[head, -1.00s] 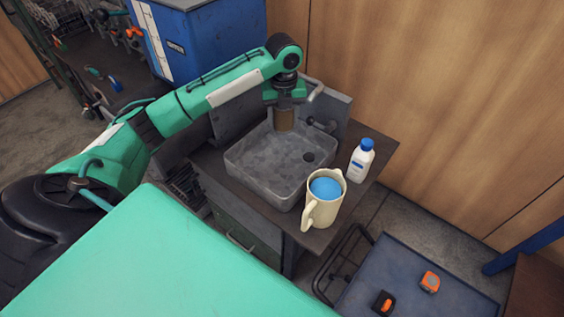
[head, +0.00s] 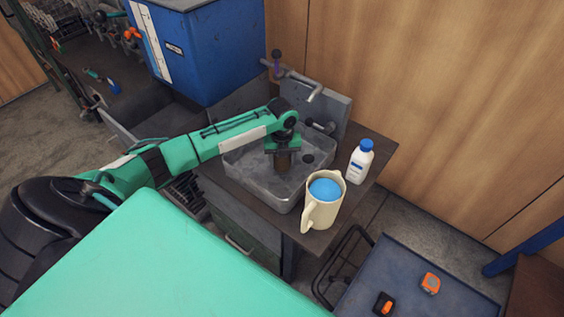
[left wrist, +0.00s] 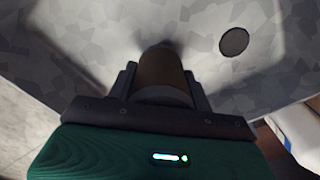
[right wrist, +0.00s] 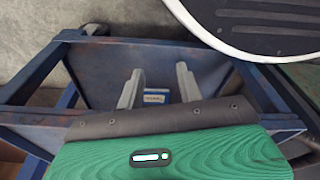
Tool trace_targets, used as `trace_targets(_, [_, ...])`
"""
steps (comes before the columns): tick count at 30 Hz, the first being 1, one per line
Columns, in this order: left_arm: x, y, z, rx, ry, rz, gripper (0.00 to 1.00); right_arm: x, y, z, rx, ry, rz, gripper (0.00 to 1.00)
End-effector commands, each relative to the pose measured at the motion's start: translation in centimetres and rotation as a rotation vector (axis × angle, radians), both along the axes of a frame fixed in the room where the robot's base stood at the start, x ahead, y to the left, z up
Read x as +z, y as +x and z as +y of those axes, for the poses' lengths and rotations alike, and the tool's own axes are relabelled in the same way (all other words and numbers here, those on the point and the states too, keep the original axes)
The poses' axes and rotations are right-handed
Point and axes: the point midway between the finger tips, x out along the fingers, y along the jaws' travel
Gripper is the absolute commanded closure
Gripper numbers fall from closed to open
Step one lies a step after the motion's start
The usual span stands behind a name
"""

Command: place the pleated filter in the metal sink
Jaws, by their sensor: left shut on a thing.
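The pleated filter (head: 283,163) is a brown upright cylinder inside the metal sink (head: 262,194). My left gripper (head: 283,152) points down over the sink and is shut on the filter's upper part. In the left wrist view the filter (left wrist: 160,68) sits between the two fingers, with the grey sink floor (left wrist: 75,35) close beyond it. I cannot tell whether the filter's lower end touches the floor. My right gripper (right wrist: 158,84) shows only in the right wrist view; its fingers are apart and nothing is between them.
A cream jug (head: 320,212) with blue contents and a white bottle (head: 359,163) with a blue cap stand right of the sink. The faucet (head: 310,91) rises behind it. The sink floor around the filter is bare. A blue cart (head: 420,272) stands lower right.

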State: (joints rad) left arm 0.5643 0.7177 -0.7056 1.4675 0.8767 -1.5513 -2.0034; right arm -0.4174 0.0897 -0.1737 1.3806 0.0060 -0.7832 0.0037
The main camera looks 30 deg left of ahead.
Motion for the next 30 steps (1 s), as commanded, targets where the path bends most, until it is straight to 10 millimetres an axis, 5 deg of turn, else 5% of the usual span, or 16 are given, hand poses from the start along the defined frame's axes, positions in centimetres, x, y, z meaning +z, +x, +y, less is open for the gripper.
trace_targets(3, [-1.6, 0.0, -0.1, -0.001, -0.001, 0.002, 0.74, 0.1, 0.0, 0.0, 0.0, -0.001, 0.004, 0.64])
trace_targets(14, [-1.9, 0.0, 0.0, -0.001, -0.001, 0.001, 0.74, 0.4, 0.2, 0.0, -0.001, 0.0, -0.003, 0.64])
trace_targets(15, [-2.0, 0.0, 0.0, -0.001, -0.001, 0.001, 0.45, 0.4, 0.1, -0.1, 0.0, 0.0, -0.003, 0.64])
trace_targets(18, [-1.9, 0.0, 0.0, -0.001, -0.001, 0.001, 0.28, 0.4, 0.1, -0.1, 0.0, -0.002, -0.001, 0.64])
trace_targets(30, [-1.0, 0.0, 0.0, -0.001, -0.001, -0.001, 0.28, 0.2, -0.2, -0.2, 0.0, -0.003, 0.005, 0.64])
